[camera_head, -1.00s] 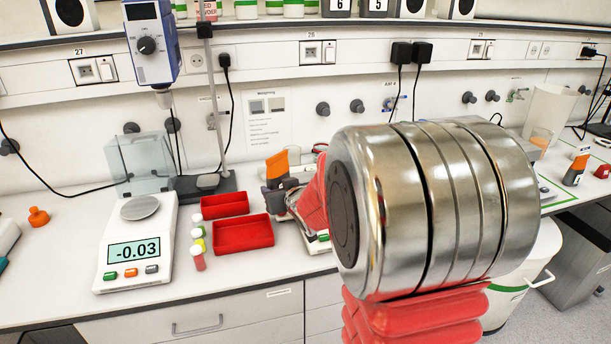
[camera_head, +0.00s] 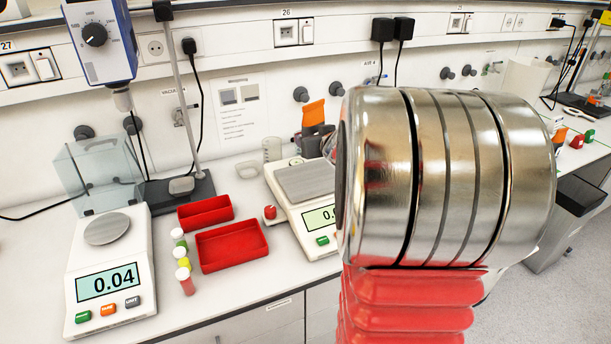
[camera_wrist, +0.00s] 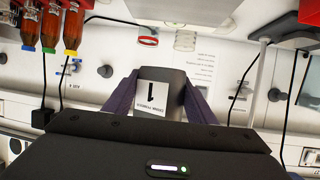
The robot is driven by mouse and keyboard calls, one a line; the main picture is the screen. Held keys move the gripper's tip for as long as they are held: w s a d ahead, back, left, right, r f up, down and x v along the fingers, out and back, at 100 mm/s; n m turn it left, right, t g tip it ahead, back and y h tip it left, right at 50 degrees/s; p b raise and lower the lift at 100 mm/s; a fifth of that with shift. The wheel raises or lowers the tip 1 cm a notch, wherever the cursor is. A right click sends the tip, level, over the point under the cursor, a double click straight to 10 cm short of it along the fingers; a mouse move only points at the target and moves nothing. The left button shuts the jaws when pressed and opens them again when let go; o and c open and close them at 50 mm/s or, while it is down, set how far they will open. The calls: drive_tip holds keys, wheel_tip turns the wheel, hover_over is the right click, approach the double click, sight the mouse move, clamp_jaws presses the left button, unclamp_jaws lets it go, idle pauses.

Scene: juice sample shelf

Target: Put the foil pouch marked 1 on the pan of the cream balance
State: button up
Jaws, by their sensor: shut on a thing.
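My gripper (camera_head: 316,134) is up over the bench, mostly behind my arm in the head view. In the wrist view the dark pouch (camera_wrist: 172,88) sits between the fingers, with a white label reading 1 upside down. A balance with a square grey pan (camera_head: 306,180) and cream body (camera_head: 295,215) stands below and slightly left of my gripper. Its pan is bare. My arm hides part of its right side and display.
A white balance (camera_head: 110,262) with a round pan reads 0.04 at left. Red trays (camera_head: 232,246), several small vials (camera_head: 184,280) and a stirrer stand (camera_head: 180,190) lie between the balances. A small red-topped item (camera_head: 270,213) and a beaker (camera_head: 272,149) are beside the cream balance.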

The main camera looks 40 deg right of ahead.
drive_tip(key=shift+w+a, duration=0.25)
drive_tip(key=shift+a+f, duration=0.1)
drive_tip(key=shift+f, duration=0.35)
hover_over(310, 177)
drive_tip(key=shift+w+f, duration=0.1)
drive_tip(key=shift+f, duration=2.6)
drive_tip(key=shift+f, duration=1.85)
drive_tip(key=shift+f, duration=0.1)
drive_tip(key=o, duration=1.2)
